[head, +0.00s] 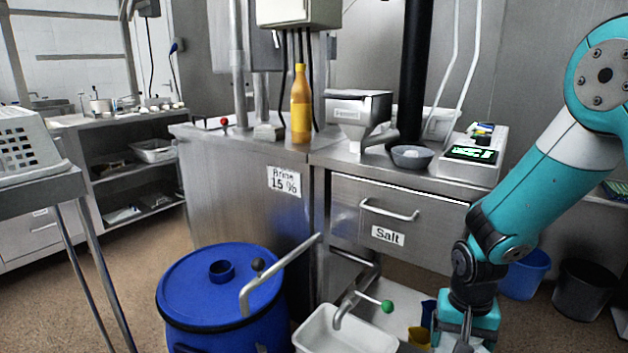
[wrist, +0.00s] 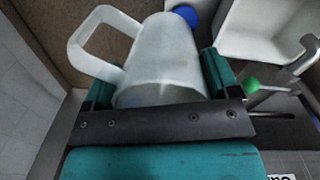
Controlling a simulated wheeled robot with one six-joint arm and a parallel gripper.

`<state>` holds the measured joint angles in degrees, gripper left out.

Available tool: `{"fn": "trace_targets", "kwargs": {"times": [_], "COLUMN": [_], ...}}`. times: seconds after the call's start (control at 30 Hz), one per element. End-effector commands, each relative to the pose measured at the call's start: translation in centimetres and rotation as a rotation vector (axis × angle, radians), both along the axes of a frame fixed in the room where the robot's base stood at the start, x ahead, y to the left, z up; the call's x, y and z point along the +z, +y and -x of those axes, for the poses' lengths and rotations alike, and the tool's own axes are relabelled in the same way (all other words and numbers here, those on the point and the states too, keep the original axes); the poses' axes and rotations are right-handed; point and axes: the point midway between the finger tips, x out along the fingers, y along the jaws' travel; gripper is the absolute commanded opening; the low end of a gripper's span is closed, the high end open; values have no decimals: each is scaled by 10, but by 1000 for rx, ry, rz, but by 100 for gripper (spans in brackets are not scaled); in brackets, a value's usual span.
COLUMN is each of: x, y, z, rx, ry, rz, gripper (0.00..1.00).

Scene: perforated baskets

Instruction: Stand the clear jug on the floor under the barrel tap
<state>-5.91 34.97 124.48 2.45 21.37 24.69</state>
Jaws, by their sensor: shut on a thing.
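The clear jug (wrist: 160,60) fills the middle of the wrist view, its large handle at the left. My gripper (wrist: 161,84) is shut on it, with one teal finger on each side. In the head view my gripper (head: 468,328) is low at the bottom right, and the jug in it is mostly hidden or out of frame. A steel tap with a green knob (head: 387,306) reaches over a white tub, left of my gripper. I cannot tell which is the barrel tap.
The white tub (head: 318,340) stands left of my gripper, and it also shows in the wrist view (wrist: 240,45). A small yellow vessel (head: 418,337) and a blue one (head: 428,312) are between them. The steel counter with the Salt drawer (head: 400,222) stands behind.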

Motion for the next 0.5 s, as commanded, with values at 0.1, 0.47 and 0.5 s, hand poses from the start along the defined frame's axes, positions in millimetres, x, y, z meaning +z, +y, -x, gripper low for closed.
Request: {"fn": "trace_targets", "kwargs": {"times": [0.1,0.47,0.5], "x": [2,46,51], "y": [-17,-29,-29], "z": [-1,4,5], "rx": [181,345,344], "ry": [2,10,11], "rz": [5,11,10], "gripper": [58,58,58]}}
